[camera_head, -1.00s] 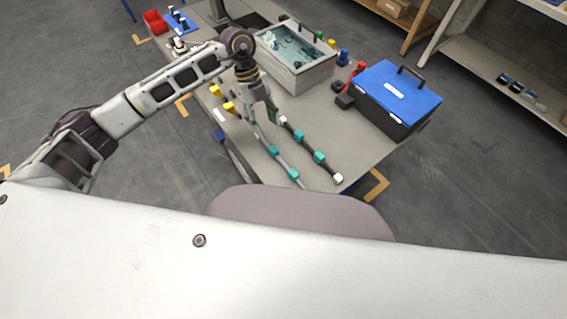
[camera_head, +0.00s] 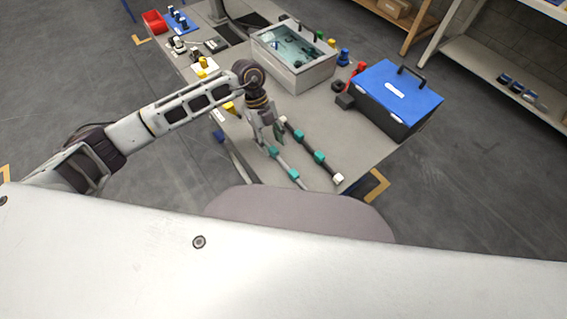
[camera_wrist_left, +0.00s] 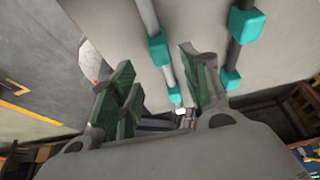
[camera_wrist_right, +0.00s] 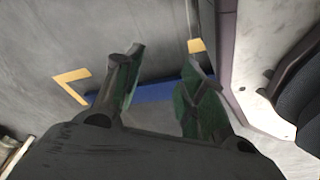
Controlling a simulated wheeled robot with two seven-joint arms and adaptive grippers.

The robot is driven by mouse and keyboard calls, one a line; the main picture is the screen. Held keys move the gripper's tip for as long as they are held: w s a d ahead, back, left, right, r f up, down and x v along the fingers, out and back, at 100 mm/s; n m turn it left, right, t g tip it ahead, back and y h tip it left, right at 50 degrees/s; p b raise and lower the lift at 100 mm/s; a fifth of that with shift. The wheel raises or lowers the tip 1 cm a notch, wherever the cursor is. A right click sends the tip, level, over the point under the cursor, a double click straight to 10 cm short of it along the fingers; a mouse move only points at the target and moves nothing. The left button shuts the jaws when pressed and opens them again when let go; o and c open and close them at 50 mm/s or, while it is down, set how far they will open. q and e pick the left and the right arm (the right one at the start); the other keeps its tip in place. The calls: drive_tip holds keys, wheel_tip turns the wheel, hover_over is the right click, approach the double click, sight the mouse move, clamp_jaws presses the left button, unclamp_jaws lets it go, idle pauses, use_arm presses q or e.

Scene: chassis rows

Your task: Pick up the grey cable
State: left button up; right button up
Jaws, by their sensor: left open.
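The grey cable (camera_head: 284,163) with teal clips lies on the table's front part, running toward the near edge; its far end is hidden behind my left gripper. In the left wrist view the grey cable (camera_wrist_left: 148,15) passes between the open fingers in the picture, with teal clips on it. My left gripper (camera_head: 266,141) is open and empty over the cable; it also shows in the left wrist view (camera_wrist_left: 157,74). I cannot tell its exact height. My right gripper (camera_wrist_right: 163,62) is open and empty, away from the table over the floor.
A black cable (camera_head: 329,166) with teal clips and white ends lies just right of the grey one. A grey bin (camera_head: 312,76) and a blue-lidded toolbox (camera_head: 388,115) stand behind. Yellow pieces (camera_head: 203,65) and a blue rack (camera_head: 174,24) are further left.

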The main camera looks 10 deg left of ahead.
sight(276, 151)
use_arm(q)
drive_tip(key=shift+w+b+x, duration=0.2)
drive_tip(key=shift+b+x, duration=0.15)
drive_tip(key=shift+x, duration=2.25)
drive_tip(key=shift+d, duration=0.15)
drive_tip(key=shift+c, duration=0.4)
clamp_jaws()
